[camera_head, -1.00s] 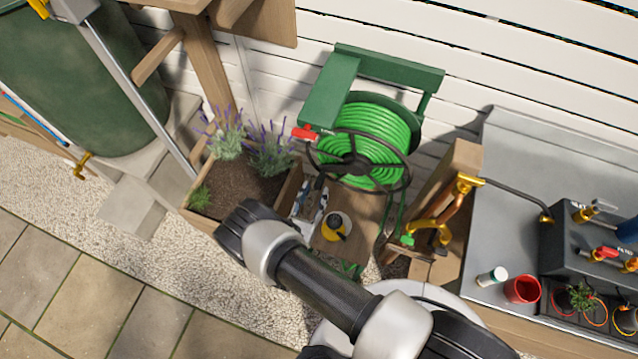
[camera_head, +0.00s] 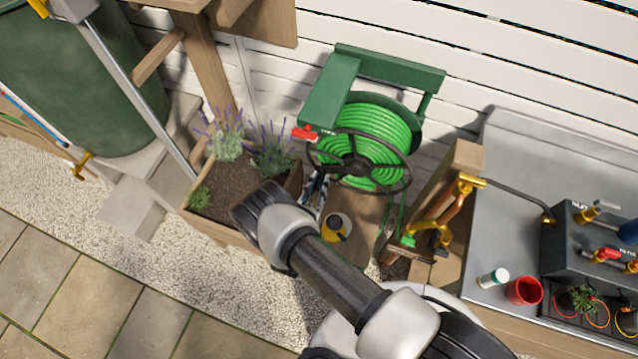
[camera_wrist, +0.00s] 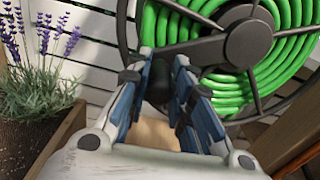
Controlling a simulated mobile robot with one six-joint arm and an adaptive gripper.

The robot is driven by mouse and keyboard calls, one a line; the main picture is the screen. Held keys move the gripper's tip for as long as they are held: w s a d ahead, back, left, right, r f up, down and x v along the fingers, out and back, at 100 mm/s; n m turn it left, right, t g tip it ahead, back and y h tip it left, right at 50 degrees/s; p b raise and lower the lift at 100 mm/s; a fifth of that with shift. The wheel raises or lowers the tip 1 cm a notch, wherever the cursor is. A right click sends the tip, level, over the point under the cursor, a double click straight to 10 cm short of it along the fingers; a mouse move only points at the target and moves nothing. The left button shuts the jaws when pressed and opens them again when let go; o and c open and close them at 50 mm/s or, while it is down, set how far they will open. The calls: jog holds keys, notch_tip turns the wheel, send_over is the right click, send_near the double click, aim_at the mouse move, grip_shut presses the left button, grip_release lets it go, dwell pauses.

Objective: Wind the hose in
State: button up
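The green hose (camera_head: 385,130) lies coiled on a wall-mounted reel with a green bracket (camera_head: 385,68). A dark spoked handwheel (camera_head: 355,160) is on the reel's front. In the wrist view the coiled hose (camera_wrist: 205,95) and the wheel hub (camera_wrist: 248,45) fill the upper right. My gripper (camera_wrist: 163,65) is open, its fingers pointing at the wheel's left part. A dark knob (camera_wrist: 159,88) shows between the fingers; I cannot tell whether they touch it. In the head view my gripper (camera_head: 322,180) is partly hidden behind my wrist. A length of green hose (camera_head: 401,215) hangs below the reel.
A red lever (camera_head: 304,133) sits at the reel's left. A wooden planter with lavender (camera_head: 232,190) stands left of my gripper. A brass tap (camera_head: 468,183) and wooden post are at the right, beside a grey bench (camera_head: 510,165). A yellow-and-black item (camera_head: 336,228) lies below.

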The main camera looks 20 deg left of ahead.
grip_shut()
jog(key=shift+f, duration=0.15)
